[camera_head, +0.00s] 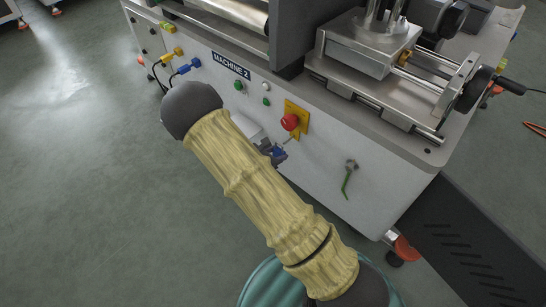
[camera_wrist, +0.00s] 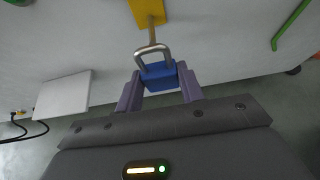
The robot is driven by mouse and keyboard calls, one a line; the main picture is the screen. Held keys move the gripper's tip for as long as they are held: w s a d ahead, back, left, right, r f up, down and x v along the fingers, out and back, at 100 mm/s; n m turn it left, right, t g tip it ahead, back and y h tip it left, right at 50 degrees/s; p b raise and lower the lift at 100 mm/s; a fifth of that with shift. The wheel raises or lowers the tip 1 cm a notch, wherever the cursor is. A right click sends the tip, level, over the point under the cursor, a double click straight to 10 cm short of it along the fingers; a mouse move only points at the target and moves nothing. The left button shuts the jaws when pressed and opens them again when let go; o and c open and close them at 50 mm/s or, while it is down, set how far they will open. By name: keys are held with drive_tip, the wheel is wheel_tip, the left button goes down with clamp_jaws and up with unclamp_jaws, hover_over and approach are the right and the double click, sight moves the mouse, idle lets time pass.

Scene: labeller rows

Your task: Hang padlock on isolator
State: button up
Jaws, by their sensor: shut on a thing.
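The isolator on the machine front has a red knob (camera_head: 289,122) on a yellow plate (camera_head: 297,110). The yellow plate also shows at the top of the wrist view (camera_wrist: 147,10), with a thin tan rod (camera_wrist: 151,32) reaching from it. My gripper (camera_wrist: 160,72) is shut on the blue padlock (camera_wrist: 157,80), one purple finger on each side of its body. The silver shackle (camera_wrist: 152,53) points toward the isolator and overlaps the rod's end; I cannot tell whether the rod passes through it. In the head view the padlock (camera_head: 278,151) is just below the knob, partly hidden by my arm.
The white panel carries the MACHINE 2 label (camera_head: 231,65), a green button (camera_head: 239,86), blue (camera_head: 186,68) and yellow (camera_head: 172,54) plugs, and a green-handled valve (camera_head: 348,180) right of the isolator. A pale box (camera_wrist: 62,96) is left in the wrist view. Floor at left is clear.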

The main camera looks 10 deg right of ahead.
sight(280, 150)
drive_tip(key=shift+w+d+f+b, duration=0.1)
drive_tip(key=shift+w+d+b, duration=0.2)
drive_tip(key=shift+w+d, duration=0.3)
drive_tip(key=shift+w+d+f+b, duration=0.1)
drive_tip(key=shift+w+d+b, duration=0.25)
drive_tip(key=shift+d, duration=0.4)
drive_tip(key=shift+w+d+f, duration=0.4)
drive_tip(key=shift+d, duration=0.05)
drive_tip(key=o, duration=1.2)
drive_tip(key=shift+c, duration=0.2)
